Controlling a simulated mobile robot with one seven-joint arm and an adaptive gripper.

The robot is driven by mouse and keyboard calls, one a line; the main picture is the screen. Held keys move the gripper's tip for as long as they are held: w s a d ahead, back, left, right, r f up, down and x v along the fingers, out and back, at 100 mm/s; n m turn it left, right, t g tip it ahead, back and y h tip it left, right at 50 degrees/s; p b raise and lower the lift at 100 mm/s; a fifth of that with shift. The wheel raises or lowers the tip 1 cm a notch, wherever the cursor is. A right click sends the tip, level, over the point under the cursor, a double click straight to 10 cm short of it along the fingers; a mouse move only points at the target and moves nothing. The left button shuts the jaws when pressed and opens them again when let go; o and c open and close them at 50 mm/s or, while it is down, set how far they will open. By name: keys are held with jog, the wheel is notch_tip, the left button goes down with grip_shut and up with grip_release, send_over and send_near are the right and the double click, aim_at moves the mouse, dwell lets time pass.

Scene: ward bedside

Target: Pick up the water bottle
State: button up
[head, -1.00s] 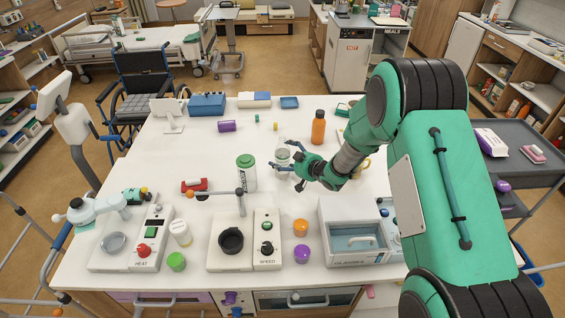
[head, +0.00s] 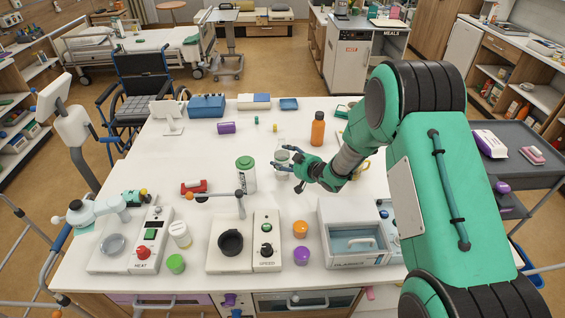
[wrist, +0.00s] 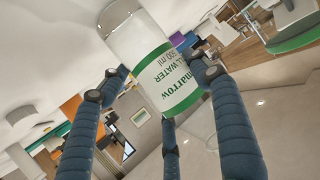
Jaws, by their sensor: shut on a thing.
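The water bottle is clear, with a white and green label reading "STILL WATER 500 ml". In the wrist view the bottle (wrist: 165,75) fills the upper middle, tilted in the picture, between the dark ribbed fingers of my gripper (wrist: 158,82). The fingers press on its sides. In the head view my gripper (head: 287,161) is at the middle of the white table, shut around the bottle (head: 281,154). The bottle is small and pale there and partly hidden by the fingers. I cannot tell whether its base touches the table.
An orange bottle (head: 318,130) stands behind and to the right. A stirrer stand (head: 231,243) and a glass-fronted bath (head: 355,240) are nearer. The table behind the bottle is mostly clear.

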aim_at(288, 154)
jog(key=shift+r, duration=0.2)
dwell(0.3)
jog(key=shift+r+p, duration=0.6)
jog(key=shift+r, duration=0.95)
jog(key=s+d+r+p, duration=0.1)
jog(key=s+d+p, duration=0.1)
jog(key=s, duration=1.3)
jog(key=shift+s+d+r, duration=0.25)
jog(key=shift+d, duration=0.2)
jog(key=shift+s, duration=0.1)
